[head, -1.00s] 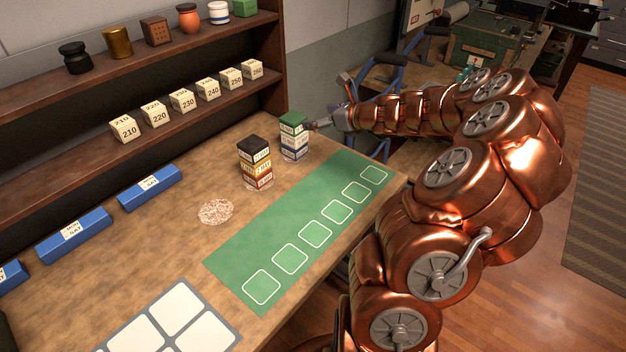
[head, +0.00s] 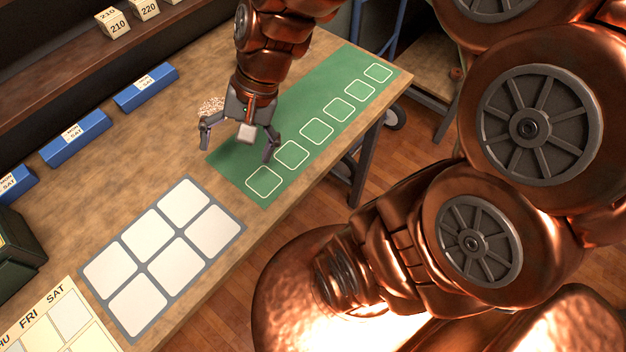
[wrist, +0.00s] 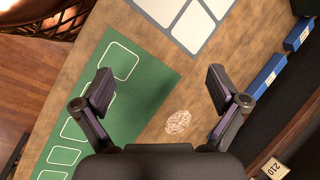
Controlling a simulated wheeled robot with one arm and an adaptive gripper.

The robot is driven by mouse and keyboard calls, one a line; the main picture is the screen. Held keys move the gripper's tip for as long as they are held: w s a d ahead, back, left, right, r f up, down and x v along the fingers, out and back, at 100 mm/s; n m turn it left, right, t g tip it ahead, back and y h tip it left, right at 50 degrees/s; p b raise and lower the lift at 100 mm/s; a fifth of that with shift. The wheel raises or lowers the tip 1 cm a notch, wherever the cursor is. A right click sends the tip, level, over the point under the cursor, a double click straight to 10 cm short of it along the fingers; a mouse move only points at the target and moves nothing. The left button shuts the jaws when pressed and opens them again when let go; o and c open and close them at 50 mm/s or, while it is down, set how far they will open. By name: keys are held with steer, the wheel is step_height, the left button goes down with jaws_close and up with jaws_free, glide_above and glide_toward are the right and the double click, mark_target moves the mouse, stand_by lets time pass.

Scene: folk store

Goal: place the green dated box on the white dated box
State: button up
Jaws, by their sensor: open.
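My gripper (head: 237,146) is open and empty above the wooden table, over the near end of the green mat (head: 345,70). Neither the green dated box nor the white dated box shows in the current views. The part of the table where the stacks of dated boxes stood a second ago is out of view or behind my arm.
A speckled disc (wrist: 178,122) lies on the table beside the mat. A grey board with white squares (head: 208,218) lies in front. Blue blocks (head: 146,87) line the back, below a shelf with number cubes (head: 113,22). A calendar sheet (head: 62,318) lies at lower left.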

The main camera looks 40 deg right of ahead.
steer(key=s+d+f+n+g+h, duration=0.1)
steer(key=s+d+n+h, duration=0.1)
steer(key=s, duration=0.4)
steer(key=s+d+n+g+h, duration=0.1)
steer(key=s+d+n+h, duration=0.2)
steer(key=s, duration=0.4)
steer(key=shift+d+f+n, duration=0.35)
steer(key=shift+d+n, duration=0.3)
steer(key=shift+n, duration=0.25)
